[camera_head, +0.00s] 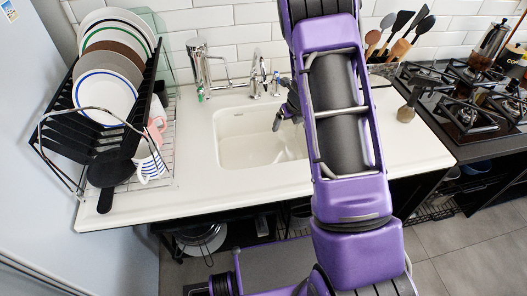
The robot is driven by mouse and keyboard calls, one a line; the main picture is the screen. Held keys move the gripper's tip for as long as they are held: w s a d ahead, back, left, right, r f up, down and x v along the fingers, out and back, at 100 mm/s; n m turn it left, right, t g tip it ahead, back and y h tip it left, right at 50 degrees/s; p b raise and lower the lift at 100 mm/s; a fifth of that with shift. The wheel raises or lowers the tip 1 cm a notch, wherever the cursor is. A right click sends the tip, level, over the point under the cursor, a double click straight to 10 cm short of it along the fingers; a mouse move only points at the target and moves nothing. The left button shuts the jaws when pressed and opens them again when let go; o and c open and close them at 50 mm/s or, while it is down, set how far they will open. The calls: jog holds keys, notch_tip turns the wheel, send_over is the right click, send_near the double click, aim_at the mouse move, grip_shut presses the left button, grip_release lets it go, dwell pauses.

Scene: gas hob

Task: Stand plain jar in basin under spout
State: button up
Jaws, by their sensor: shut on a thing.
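The white basin (228,128) is sunk in the pale counter at the middle of the view. The chrome tap with its spout (258,78) stands at the basin's back edge. My gripper (283,116) is over the right part of the basin, in front of the tap and below spout height, partly hidden by my purple arm. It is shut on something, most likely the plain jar. I cannot make out the jar clearly; only a faint pale shape shows below the gripper, at the basin's right side.
A black dish rack (60,130) with plates, mugs and a dark pan (108,170) stands at the left. A silver canister with a thin spout (200,66) is behind the basin. Utensils (405,35) and the gas hob (470,95) are at the right. Counter right of my arm is mostly clear.

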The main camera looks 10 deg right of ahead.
notch_tip(320, 180, down, 9)
jog(key=shift+r+b, duration=0.1)
jog(key=shift+b, duration=1.1)
jog(key=a, duration=0.3)
jog(key=shift+a, duration=0.25)
jog(key=a, duration=0.4)
jog(key=shift+a, duration=0.4)
jog(key=shift+d+f, duration=0.15)
jog(key=shift+f, duration=0.5)
jog(key=shift+f, duration=0.15)
jog(key=o, duration=1.4)
